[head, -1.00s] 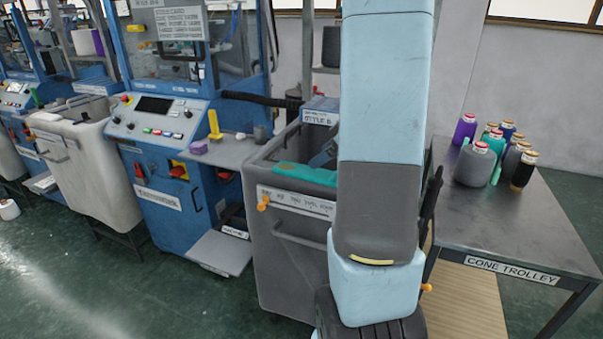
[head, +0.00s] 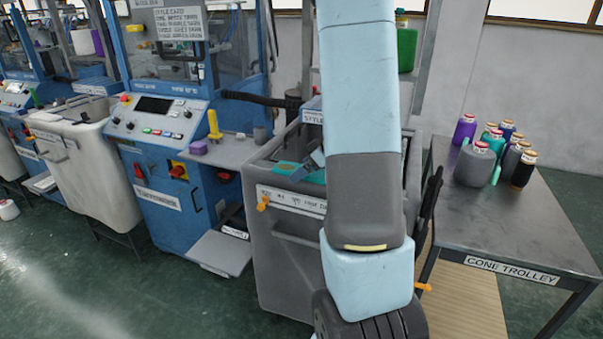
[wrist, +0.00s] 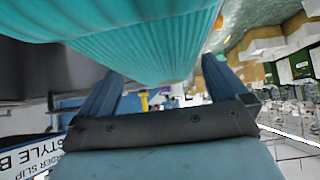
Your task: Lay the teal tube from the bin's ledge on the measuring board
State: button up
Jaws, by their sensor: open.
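The teal tube (head: 284,168) lies at the top of the grey bin (head: 285,245), along its near ledge; my arm hides part of it. In the wrist view the ribbed teal tube (wrist: 150,45) fills the upper middle, very close. My gripper (wrist: 162,70) is open, with one finger on each side of the tube's lower part there. Whether the fingers touch it I cannot tell. In the head view my gripper (head: 307,164) is at the tube, partly behind my arm. I cannot make out a measuring board in either view.
A cone trolley (head: 530,225) with several yarn cones (head: 475,163) stands right of the bin. A blue knitting machine (head: 165,150) with a side shelf (head: 225,151) stands left. A paler bin (head: 95,160) is farther left. The floor in front is open.

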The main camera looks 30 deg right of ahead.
jog(key=c, duration=1)
jog(key=shift+o, duration=0.2)
